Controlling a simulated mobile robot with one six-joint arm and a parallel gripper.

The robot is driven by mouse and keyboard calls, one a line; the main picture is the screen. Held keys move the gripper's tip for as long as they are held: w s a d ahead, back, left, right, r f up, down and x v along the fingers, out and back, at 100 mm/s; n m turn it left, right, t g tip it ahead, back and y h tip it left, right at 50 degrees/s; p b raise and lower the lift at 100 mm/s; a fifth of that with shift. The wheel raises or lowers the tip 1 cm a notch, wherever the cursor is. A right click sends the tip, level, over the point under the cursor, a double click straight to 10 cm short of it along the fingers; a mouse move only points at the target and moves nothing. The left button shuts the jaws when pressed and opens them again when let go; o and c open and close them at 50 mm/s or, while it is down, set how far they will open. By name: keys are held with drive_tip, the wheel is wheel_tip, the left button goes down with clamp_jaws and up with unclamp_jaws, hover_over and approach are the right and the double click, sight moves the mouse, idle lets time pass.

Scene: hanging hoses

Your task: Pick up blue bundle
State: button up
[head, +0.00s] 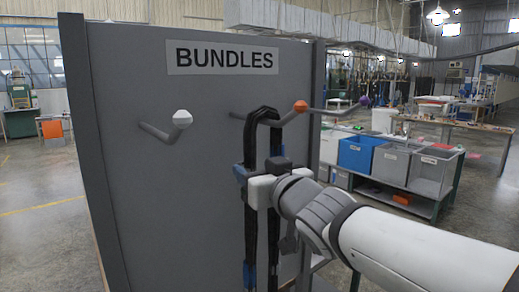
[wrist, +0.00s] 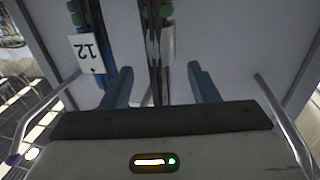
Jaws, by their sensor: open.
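The bundle (head: 249,135) is a black looped hose draped over the orange-tipped hook (head: 300,106), with its two legs hanging down. Blue parts show beside my gripper and near its lower ends. My gripper (head: 262,188) is in front of the legs, below the hook, and covers part of them. In the wrist view my gripper (wrist: 160,84) is open, with a finger on each side. One dark strand of the bundle (wrist: 154,45) runs between the fingers; another passes near the left finger. A white tag reading 12 (wrist: 86,53) is at upper left. Contact cannot be told.
The grey board (head: 150,200) bears a BUNDLES sign (head: 222,57). A white-tipped hook (head: 182,119) to the left is empty. A purple-tipped hook (head: 364,101) sticks out at the right. Bins, including a blue bin (head: 357,153), stand behind at right. Open floor lies left.

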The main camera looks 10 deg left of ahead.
sight(252, 169)
drive_tip(key=x, duration=0.3)
drive_tip(key=p+x, duration=0.1)
drive_tip(key=shift+a+f, duration=0.2)
drive_tip(key=shift+f, duration=0.15)
drive_tip(key=shift+c, duration=0.5)
clamp_jaws()
drive_tip(key=shift+r, duration=0.1)
